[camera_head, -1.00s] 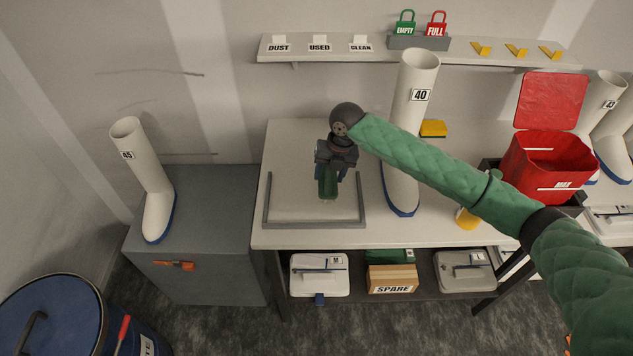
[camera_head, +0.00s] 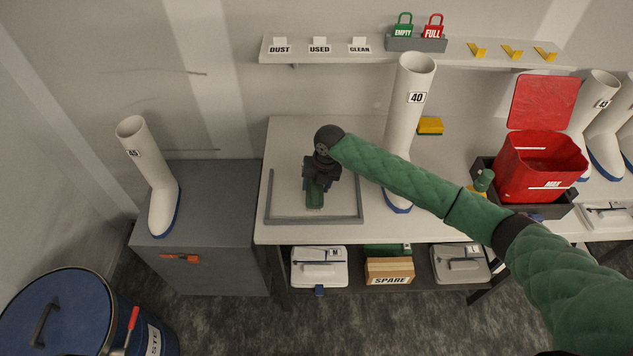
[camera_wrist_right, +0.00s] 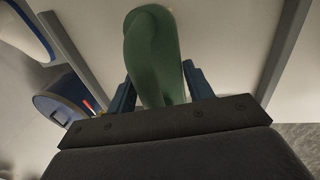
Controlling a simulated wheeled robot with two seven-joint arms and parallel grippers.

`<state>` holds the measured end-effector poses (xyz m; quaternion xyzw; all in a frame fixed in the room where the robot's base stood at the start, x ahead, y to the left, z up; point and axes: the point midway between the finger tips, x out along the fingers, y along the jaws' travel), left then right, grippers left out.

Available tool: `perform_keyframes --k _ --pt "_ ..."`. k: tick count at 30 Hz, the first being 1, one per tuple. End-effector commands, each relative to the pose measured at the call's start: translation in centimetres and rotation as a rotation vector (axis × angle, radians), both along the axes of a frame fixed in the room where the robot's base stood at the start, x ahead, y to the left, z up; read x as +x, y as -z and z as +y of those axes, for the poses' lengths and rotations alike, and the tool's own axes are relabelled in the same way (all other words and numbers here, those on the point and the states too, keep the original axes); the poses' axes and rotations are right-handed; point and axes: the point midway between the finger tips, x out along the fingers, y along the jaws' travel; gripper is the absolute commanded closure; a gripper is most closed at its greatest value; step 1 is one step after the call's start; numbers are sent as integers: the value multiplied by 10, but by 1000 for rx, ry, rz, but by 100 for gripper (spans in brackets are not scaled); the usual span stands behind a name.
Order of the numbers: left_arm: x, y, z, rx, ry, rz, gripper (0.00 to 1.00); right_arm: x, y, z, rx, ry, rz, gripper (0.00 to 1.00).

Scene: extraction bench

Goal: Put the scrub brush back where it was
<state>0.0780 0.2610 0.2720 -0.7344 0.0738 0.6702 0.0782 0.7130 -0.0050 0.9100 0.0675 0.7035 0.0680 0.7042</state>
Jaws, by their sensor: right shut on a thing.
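The scrub brush (camera_head: 315,199) shows only as a green, rounded, handle-like part; its bristles are hidden. My right gripper (camera_head: 318,185) is shut on it, pointing down over the bench area inside a low grey frame (camera_head: 361,200). In the right wrist view the green part (camera_wrist_right: 152,55) sits between the blue fingers of the gripper (camera_wrist_right: 155,90), above a pale surface edged by grey bars. I cannot tell whether the brush touches that surface. My left gripper is not in view.
A white boot (camera_head: 405,105) marked 40 stands right of the frame, behind my forearm. A yellow block (camera_head: 430,125) lies behind it. A red bin (camera_head: 540,168) stands further right. Boot 45 (camera_head: 160,190) stands on the grey cabinet (camera_head: 215,215). A shelf (camera_head: 400,57) runs above.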

Motion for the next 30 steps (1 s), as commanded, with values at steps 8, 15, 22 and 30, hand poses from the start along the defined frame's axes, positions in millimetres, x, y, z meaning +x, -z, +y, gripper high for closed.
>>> perform_keyframes --k 8,15,22,30 --pt "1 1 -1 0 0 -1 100 0 1 0 0 0 0 27" --pt "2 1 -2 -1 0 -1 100 0 0 0 0 0 0 27" --pt "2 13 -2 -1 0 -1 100 1 -11 -3 1 0 -2 27" --pt "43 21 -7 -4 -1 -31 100 1 -49 -11 1 0 -3 27"
